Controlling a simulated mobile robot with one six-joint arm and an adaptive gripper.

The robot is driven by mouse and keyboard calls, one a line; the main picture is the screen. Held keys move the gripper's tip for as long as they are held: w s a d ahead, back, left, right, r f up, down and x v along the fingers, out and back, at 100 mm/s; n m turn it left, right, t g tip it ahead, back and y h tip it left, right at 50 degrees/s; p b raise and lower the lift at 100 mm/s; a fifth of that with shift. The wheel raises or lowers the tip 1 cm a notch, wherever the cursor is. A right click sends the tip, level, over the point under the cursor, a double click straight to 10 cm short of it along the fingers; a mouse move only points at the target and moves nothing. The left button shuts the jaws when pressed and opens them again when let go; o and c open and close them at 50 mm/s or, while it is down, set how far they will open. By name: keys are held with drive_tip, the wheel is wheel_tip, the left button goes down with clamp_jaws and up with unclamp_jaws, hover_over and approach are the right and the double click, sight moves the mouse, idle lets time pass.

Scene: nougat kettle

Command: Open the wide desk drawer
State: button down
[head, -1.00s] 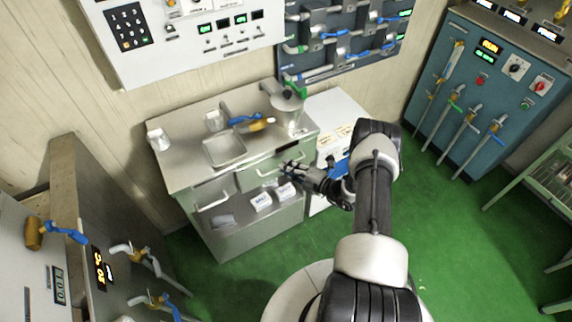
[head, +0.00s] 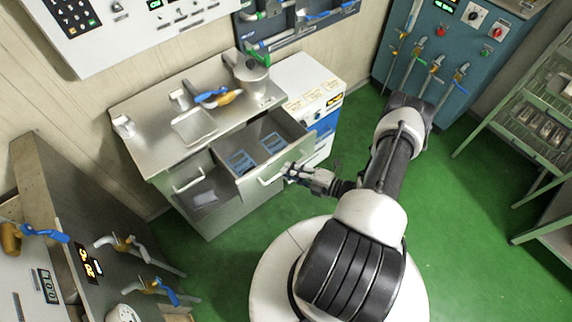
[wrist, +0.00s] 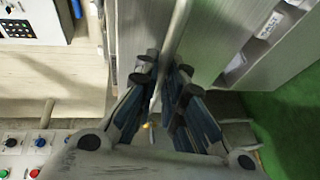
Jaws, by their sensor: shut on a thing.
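The wide desk drawer (head: 242,176) is pulled out from the right part of the steel desk (head: 150,140). Blue items (head: 272,143) lie inside it. Its bar handle (head: 272,179) is on the front panel. My gripper (head: 292,172) is at the right part of this handle, with its fingers closed around it. In the wrist view my gripper (wrist: 163,85) has the handle bar (wrist: 176,40) between its fingers. The exact finger contact is partly hidden there.
A narrower compartment with its own handle (head: 188,183) is left of the drawer. A pot (head: 251,78) and a tray (head: 193,126) stand on the desk top. A white cabinet (head: 305,80) is at the right. Green floor (head: 245,225) lies open in front.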

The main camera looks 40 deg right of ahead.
drive_tip(key=shift+s, duration=0.1)
drive_tip(key=c, duration=1.7)
unclamp_jaws()
drive_tip(key=v, duration=1.2)
drive_tip(key=shift+d, duration=0.1)
